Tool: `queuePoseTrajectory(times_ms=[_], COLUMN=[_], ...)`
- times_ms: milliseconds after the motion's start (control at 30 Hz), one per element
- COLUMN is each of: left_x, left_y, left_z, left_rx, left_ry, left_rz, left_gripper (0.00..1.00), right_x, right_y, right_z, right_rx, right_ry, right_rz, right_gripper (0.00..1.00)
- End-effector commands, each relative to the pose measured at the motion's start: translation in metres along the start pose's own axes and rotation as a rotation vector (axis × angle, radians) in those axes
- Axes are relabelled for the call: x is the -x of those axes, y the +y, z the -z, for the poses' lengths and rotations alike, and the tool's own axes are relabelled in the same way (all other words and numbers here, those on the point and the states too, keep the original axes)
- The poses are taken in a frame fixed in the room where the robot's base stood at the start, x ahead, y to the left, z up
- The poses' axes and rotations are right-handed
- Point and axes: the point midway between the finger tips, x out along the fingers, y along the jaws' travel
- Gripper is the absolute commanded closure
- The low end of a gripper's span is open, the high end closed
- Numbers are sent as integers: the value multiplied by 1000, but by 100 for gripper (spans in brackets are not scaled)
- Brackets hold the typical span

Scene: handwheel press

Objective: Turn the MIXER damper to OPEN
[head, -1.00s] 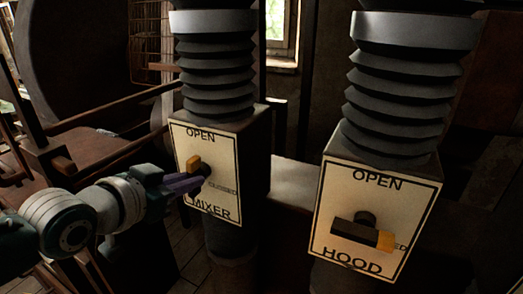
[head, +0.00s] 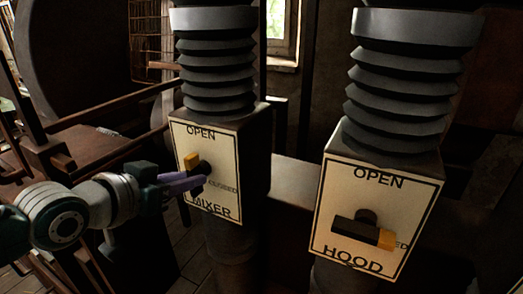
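The MIXER damper is a pale plate (head: 219,194) on a dark box at centre left, with OPEN at the top and CLOSED at the right. Its lever has a yellow tip (head: 191,161) at the upper left, just below the word OPEN; its dark hub (head: 205,168) is beside it. My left gripper (head: 204,183), with purple fingers, is in front of the plate, just below the lever. I cannot tell whether the fingers touch the lever or how far apart they are. My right gripper is not in view.
The HOOD damper plate (head: 338,200) stands at the right; its lever's yellow tip (head: 386,238) points right, toward CLOSED. Ribbed dark ducts (head: 218,75) rise above both boxes. Wooden furniture (head: 100,150) stands at the left behind my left arm. A gap separates the two boxes.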

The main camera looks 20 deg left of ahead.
Motion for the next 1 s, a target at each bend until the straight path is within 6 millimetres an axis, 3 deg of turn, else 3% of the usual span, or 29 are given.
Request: queuePoseTrajectory(times_ms=[133,467,1000], left_x=[0,4,86], left_y=[0,1,1], left_z=[1,2,0], left_rx=[-1,-1,-2], left_ry=[3,5,2], left_rz=[-1,-2,-2], left_gripper=[56,55,55], right_x=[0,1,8], right_y=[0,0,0], right_z=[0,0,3], right_rx=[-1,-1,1], right_ry=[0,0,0], right_rz=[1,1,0], right_gripper=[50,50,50])
